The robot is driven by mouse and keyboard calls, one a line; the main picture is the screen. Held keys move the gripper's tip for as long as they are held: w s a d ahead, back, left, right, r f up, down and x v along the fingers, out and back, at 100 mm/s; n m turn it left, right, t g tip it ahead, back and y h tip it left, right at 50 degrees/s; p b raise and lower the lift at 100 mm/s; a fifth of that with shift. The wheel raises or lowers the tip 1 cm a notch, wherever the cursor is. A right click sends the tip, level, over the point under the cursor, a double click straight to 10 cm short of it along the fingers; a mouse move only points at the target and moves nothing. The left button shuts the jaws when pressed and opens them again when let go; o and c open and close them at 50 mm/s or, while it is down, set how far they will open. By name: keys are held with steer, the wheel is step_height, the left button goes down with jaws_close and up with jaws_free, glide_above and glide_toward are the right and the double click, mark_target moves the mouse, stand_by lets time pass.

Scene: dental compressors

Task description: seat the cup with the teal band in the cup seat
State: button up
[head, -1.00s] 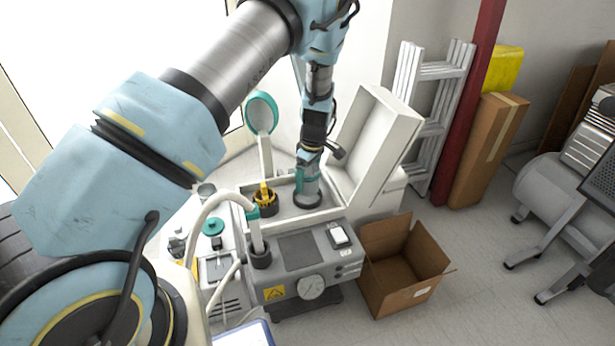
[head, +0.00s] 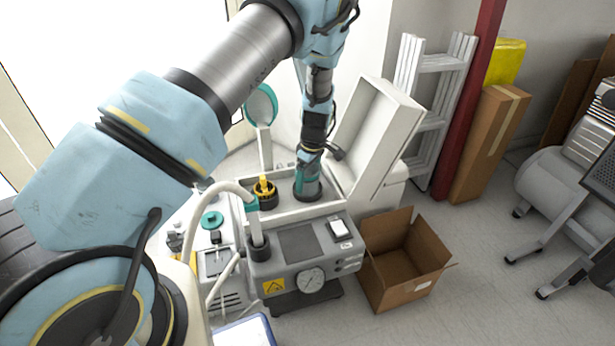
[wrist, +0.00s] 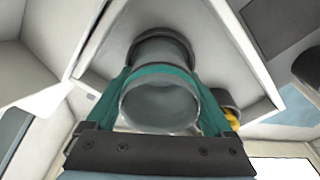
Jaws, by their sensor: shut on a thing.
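My gripper (head: 308,176) points down into the open white-walled bay of the compressor unit (head: 290,211). In the wrist view, the teal fingers of my gripper (wrist: 161,75) are shut on the grey cup (wrist: 160,105), one on each side. Its teal band (wrist: 165,70) runs between the fingertips. The cup seat, a dark ring (wrist: 178,42), is at the cup's far end; it also shows below my gripper in the head view (head: 308,194). The cup is lined up with the ring, but I cannot tell how deep it sits.
A dark ring fitting with a yellow knob (head: 264,186) stands just left of my gripper. A white hose (head: 215,187) arches to the unit's front left. The raised white lid (head: 375,130) is close on the right. An open cardboard box (head: 405,265) stands on the floor.

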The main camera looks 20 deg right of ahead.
steer(key=shift+f, duration=0.55)
steer(key=o, duration=1.1)
steer(key=r, duration=0.7)
steer(key=s+r, duration=0.1)
steer(key=r, duration=0.3)
steer(key=shift+s+d+p, duration=0.1)
steer(key=shift+d+p, duration=0.2)
steer(key=shift+p, duration=0.05)
